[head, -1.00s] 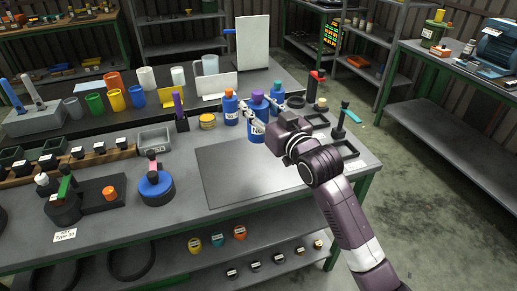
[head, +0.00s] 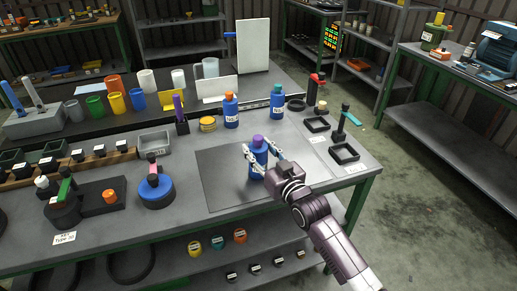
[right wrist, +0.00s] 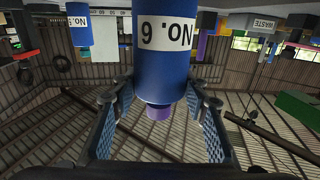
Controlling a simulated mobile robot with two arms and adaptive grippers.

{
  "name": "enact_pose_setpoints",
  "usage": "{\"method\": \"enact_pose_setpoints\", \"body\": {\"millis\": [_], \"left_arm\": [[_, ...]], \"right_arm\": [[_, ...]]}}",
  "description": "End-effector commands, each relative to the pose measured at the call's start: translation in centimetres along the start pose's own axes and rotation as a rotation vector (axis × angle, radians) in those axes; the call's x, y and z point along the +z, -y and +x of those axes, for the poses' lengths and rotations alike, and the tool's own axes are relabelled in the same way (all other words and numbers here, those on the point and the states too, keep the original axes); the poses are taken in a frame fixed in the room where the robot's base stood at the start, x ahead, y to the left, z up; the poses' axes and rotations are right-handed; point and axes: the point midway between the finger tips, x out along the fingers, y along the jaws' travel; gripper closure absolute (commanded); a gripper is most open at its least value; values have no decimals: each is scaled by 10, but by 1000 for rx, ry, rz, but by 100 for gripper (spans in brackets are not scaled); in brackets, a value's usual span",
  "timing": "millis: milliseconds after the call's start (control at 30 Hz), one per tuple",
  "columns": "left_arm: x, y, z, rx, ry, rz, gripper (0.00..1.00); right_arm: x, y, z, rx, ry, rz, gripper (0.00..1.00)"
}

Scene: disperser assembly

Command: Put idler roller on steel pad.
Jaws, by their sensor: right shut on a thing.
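My right gripper (head: 263,153) is shut on a blue bottle-shaped cylinder (head: 257,167) with a purple top. The cylinder is upright over the steel pad (head: 218,174), a flat dark grey plate on the front table. I cannot tell whether its base touches the pad. In the right wrist view the cylinder (right wrist: 168,65) sits between the two fingers, its "No. 6" label upside down in the picture and its base cut off at the top edge. Its look does not settle whether it is the idler roller. My left gripper is not in view.
Similar blue cylinders with an orange top (head: 231,113) and a teal top (head: 276,103) stand behind the pad. A blue round piece with a handle (head: 155,192) is to its left. Black square frames (head: 344,153) lie to its right. The left part of the pad is bare.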

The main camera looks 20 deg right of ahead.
Motion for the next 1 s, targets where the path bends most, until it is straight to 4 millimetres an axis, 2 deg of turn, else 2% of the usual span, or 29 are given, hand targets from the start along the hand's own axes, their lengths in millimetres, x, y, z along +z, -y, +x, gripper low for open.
{"method": "enact_pose_setpoints", "body": {"millis": [200,233,367,733,867,1000], "left_arm": [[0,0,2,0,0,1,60],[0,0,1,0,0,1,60],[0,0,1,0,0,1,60],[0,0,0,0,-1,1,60],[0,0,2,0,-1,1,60],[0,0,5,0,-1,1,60]], "right_arm": [[0,0,0,0,-6,0,100],[1,0,0,0,0,0,56],[1,0,0,0,0,0,41],[0,0,-4,0,0,0,41],[1,0,-21,-1,0,0,41],[2,0,-51,0,3,1,41]]}}
